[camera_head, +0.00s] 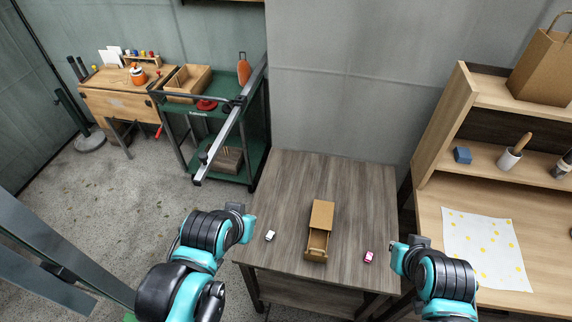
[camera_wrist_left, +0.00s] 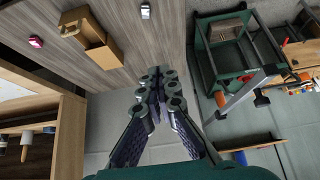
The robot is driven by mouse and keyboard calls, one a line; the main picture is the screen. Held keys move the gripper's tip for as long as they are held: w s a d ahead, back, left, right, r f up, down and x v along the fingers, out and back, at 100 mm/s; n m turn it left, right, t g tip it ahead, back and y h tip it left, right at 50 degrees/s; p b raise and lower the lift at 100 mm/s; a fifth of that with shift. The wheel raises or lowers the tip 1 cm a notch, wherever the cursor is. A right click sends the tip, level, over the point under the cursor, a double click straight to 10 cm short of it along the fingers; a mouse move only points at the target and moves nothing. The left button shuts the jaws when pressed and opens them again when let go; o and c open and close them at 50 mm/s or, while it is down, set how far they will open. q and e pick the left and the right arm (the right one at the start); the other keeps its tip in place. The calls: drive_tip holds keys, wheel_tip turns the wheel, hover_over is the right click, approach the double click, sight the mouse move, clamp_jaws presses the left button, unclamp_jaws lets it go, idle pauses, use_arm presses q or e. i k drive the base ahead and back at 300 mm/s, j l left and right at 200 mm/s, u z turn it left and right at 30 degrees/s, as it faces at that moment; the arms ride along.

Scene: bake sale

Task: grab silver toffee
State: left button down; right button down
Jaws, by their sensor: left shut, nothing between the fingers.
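A small silver-white toffee (camera_head: 270,235) lies on the left part of the grey wooden table; it also shows at the top of the left wrist view (camera_wrist_left: 145,10). A small pink toffee (camera_head: 368,257) lies on the right part of the table and in the left wrist view (camera_wrist_left: 36,42). My left gripper (camera_wrist_left: 160,76) is shut and empty, with its fingers together, apart from the silver toffee. In the head view the left wrist is just left of the silver toffee. My right wrist (camera_head: 408,255) is at the table's right edge; its fingers cannot be made out.
A brown box with an open drawer-like front (camera_head: 321,215) stands mid-table between the two toffees. A wooden desk with shelves (camera_head: 435,205) is at the right, bearing a yellow-dotted sheet (camera_head: 485,245). A green cart (camera_head: 258,125) stands at the back left. The table's back is clear.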

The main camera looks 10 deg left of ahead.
sight(270, 235)
drive_tip(key=l+u, duration=0.25)
drive_tip(key=u, duration=0.15)
drive_tip(key=l+u, duration=0.4)
drive_tip(key=k+l+u, duration=0.1)
drive_tip(key=u, duration=0.3)
